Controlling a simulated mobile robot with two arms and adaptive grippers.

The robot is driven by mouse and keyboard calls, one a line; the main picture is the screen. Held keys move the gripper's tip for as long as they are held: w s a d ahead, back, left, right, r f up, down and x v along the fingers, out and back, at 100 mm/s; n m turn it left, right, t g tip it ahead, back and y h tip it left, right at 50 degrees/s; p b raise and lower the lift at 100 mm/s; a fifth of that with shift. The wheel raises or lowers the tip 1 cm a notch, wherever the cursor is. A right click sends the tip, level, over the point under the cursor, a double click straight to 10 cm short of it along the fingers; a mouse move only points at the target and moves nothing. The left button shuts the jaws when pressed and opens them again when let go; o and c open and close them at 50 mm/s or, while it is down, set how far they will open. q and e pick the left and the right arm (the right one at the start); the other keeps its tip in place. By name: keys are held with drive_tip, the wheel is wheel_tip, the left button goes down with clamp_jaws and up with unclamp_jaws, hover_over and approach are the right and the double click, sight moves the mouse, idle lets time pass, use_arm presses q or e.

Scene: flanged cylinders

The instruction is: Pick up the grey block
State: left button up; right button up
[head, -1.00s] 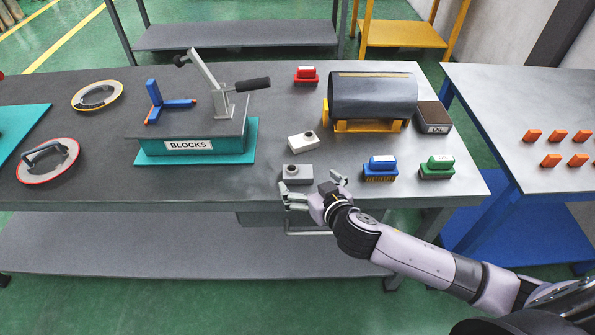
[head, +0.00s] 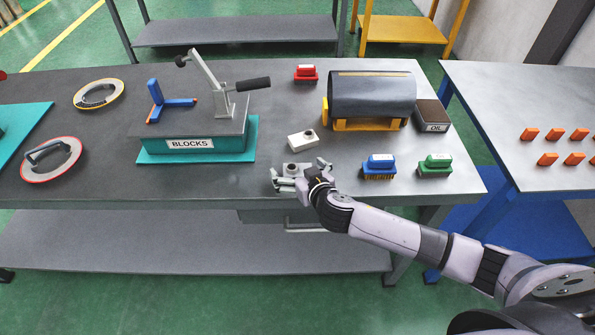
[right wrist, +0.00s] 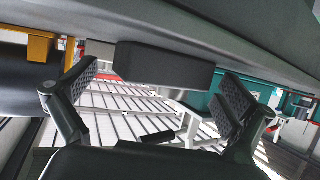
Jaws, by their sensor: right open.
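The grey block (head: 291,169) with a round knob on top sits near the front edge of the dark worktable. My right gripper (head: 298,174) is open at the block, with a finger on either side of it, and partly hides it. In the right wrist view the block (right wrist: 165,66) appears as a dark box between the two open fingers (right wrist: 165,95), with gaps on both sides. My left gripper is not in view.
A white block (head: 302,140) stands just behind the grey one. Blue (head: 379,167) and green (head: 435,165) brushes stand to the right. The BLOCKS fixture (head: 195,140) is to the left. A dark cylinder (head: 372,95) on a yellow stand is behind.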

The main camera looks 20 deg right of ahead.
drive_tip(key=shift+c, duration=0.5)
drive_tip(key=c, duration=1.9)
drive_tip(key=shift+w+r, duration=0.1)
